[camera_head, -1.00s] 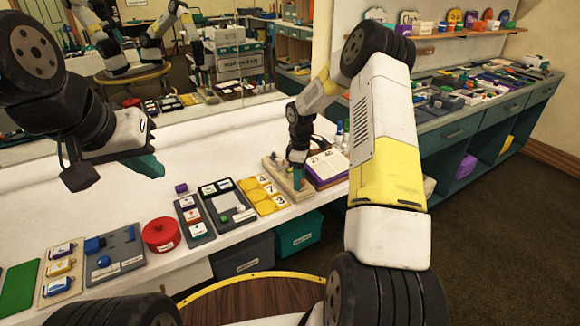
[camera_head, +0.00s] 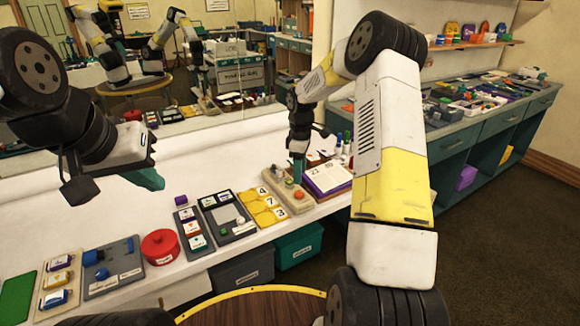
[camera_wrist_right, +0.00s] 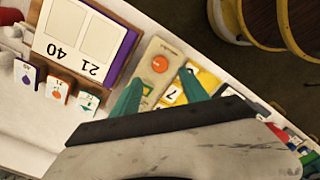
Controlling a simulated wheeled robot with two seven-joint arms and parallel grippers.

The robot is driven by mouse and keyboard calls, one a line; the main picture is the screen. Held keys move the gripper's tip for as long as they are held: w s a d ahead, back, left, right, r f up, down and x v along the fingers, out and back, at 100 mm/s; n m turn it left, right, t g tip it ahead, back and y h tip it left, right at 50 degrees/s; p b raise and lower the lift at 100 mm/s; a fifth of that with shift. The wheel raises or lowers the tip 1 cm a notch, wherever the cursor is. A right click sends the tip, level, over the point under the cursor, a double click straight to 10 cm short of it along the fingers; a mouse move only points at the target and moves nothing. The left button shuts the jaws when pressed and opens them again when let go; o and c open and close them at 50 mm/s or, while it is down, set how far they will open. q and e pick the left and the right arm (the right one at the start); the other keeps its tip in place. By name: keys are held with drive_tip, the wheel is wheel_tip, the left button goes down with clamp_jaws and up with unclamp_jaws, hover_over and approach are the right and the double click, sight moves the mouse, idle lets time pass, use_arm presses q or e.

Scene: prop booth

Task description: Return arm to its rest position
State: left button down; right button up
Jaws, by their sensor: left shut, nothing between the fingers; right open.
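My right gripper (camera_head: 298,172) hangs over the beige board with a round orange-red button (camera_head: 287,190), fingers pointing down. In the right wrist view its two teal fingers (camera_wrist_right: 160,92) are spread apart with nothing held between them. The board and its orange button (camera_wrist_right: 160,63) lie beyond the fingertips. My left gripper (camera_head: 148,178) is shut and empty at the left, above the white counter. Its teal fingertips point right; the rest is partly hidden by its dark wrist.
A purple-framed number board (camera_head: 325,180), yellow number tiles (camera_head: 262,204), a dark grey tray (camera_head: 228,216) and a red round container (camera_head: 160,247) line the white counter. Bottles (camera_head: 343,145) stand behind. A mirror fills the back left. A teal bin (camera_head: 298,246) sits below.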

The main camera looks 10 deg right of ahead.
drive_tip(key=s+a+r+m+t, duration=0.1)
drive_tip(key=s+r+m, duration=0.2)
drive_tip(key=s+r, duration=0.55)
drive_tip(key=s+a+r+m+t, duration=0.1)
drive_tip(key=s+r+m+t, duration=0.15)
drive_tip(key=s+r, duration=0.6)
drive_tip(key=s+a+r+m+t+y, duration=0.1)
drive_tip(key=s+r+m, duration=0.2)
drive_tip(key=s, duration=0.5)
drive_tip(key=s+a+r+m+t+y, duration=0.1)
drive_tip(key=s+r+m, duration=0.3)
drive_tip(key=s, duration=0.4)
drive_tip(key=shift+a+t, duration=0.35)
drive_tip(key=shift+a, duration=0.05)
